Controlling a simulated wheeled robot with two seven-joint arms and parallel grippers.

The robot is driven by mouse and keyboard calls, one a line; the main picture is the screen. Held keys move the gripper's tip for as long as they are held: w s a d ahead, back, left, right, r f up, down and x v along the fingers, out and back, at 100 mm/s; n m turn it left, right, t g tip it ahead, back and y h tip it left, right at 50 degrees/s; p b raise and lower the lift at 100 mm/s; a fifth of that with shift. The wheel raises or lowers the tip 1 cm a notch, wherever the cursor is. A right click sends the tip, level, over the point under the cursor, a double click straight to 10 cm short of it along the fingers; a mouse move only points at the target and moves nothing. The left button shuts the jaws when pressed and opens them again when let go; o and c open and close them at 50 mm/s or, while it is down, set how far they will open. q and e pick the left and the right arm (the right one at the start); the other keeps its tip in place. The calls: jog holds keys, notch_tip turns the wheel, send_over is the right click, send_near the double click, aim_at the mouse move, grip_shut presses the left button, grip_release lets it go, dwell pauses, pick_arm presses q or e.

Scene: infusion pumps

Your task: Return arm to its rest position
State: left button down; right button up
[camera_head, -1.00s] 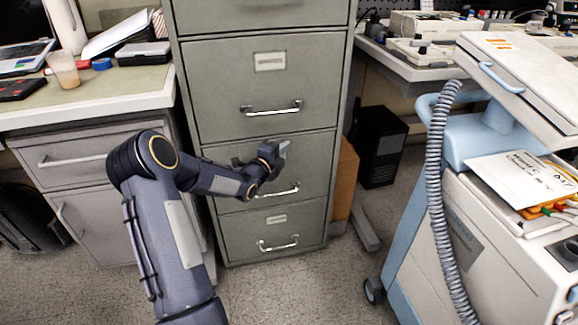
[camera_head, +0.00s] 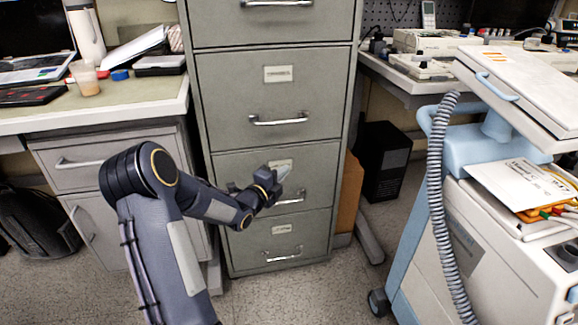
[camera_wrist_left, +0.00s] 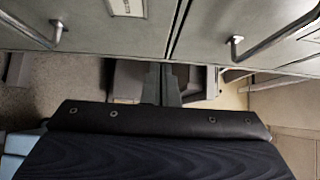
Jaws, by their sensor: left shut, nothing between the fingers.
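My left arm comes in from the lower left of the head view. Its left gripper (camera_head: 279,173) is shut and empty. It shows in front of the lower drawers of a grey filing cabinet (camera_head: 232,88), over the label of one drawer. I cannot tell whether it touches the cabinet. My right gripper is in neither view.
A desk (camera_head: 120,112) with a laptop and a cup (camera_head: 86,78) stands at the left. A wheeled medical cart (camera_head: 500,270) with a coiled hose (camera_head: 437,200) stands at the right. A black computer case (camera_head: 384,160) is behind. Open floor lies between cabinet and cart.

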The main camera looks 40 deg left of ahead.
pick_arm(q)
jog(key=shift+s+d+f, duration=0.1)
jog(key=shift+s, duration=1)
jog(key=shift+s+d, duration=0.1)
jog(key=shift+s, duration=1)
